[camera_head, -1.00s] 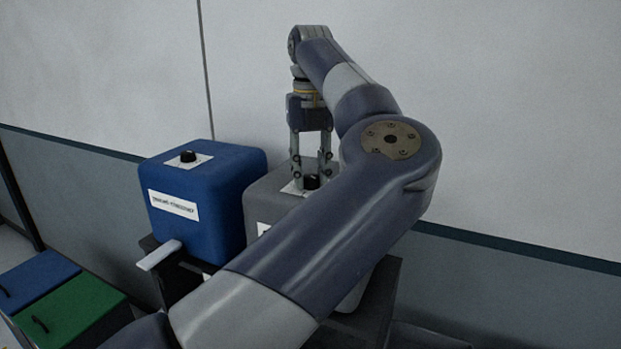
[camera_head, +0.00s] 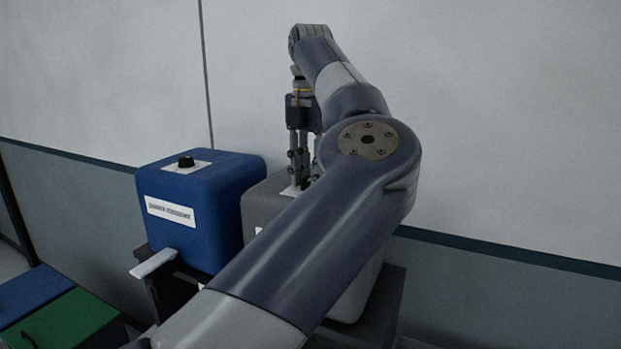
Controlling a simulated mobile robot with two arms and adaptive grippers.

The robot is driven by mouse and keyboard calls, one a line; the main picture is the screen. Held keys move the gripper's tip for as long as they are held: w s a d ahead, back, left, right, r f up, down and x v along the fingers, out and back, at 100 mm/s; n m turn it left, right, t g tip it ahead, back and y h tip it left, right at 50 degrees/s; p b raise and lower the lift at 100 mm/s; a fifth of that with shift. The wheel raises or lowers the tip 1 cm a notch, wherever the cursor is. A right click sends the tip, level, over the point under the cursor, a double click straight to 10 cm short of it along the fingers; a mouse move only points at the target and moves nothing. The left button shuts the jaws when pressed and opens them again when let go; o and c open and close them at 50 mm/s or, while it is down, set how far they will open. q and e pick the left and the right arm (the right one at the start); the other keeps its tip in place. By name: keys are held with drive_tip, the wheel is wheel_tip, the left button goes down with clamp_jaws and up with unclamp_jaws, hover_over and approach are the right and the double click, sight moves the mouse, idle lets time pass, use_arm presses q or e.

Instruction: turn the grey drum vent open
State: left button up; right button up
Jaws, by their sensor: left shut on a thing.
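The grey drum (camera_head: 263,205) stands right of the blue drum, and my left arm hides much of it. A white patch (camera_head: 291,191) shows on its top. My left gripper (camera_head: 303,178) points straight down at the drum's top, with its fingers around the spot where the black vent knob was seen. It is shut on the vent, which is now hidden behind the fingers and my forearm. How far the vent is turned cannot be seen. My right gripper is not in view.
A blue drum (camera_head: 208,222) with a black knob (camera_head: 186,161) and a white label stands close on the left. A dark stand (camera_head: 386,300) carries the drums. Blue and green boxes (camera_head: 62,326) are at lower left. A wall rises close behind.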

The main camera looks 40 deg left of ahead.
use_arm(q)
drive_tip(key=shift+m, duration=0.8)
drive_tip(key=shift+b, duration=0.3)
drive_tip(key=o, duration=1.1)
drive_tip(key=shift+w, duration=0.1)
drive_tip(key=shift+r, duration=3.75)
